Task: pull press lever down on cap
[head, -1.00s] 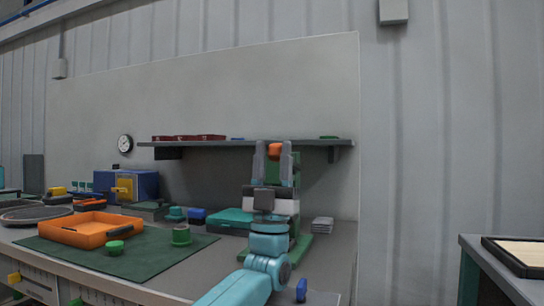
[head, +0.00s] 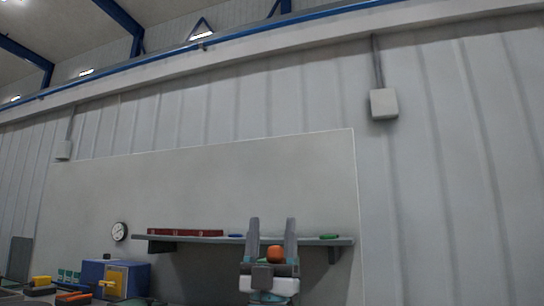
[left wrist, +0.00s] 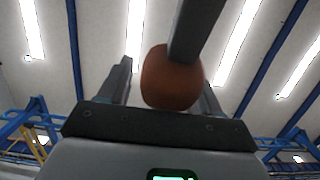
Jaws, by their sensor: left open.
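My left gripper (head: 272,221) points upward in the head view, fingers open on both sides of the press lever's orange knob (head: 275,254). The knob sits low between the fingers, near the palm. In the left wrist view the knob (left wrist: 168,82) is a brownish-orange ball in front of the gripper, with a dark grey bar (left wrist: 196,28), apparently the lever, running up from it. I cannot tell whether the fingers touch the knob. The press body is not clearly visible now, and the cap is not in view. My right gripper is not in view.
A wall shelf (head: 205,239) with red bins (head: 185,232) and a green item (head: 329,236) runs behind the gripper. A blue box (head: 133,276) with a yellow front stands at lower left. Most of the bench is below the picture.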

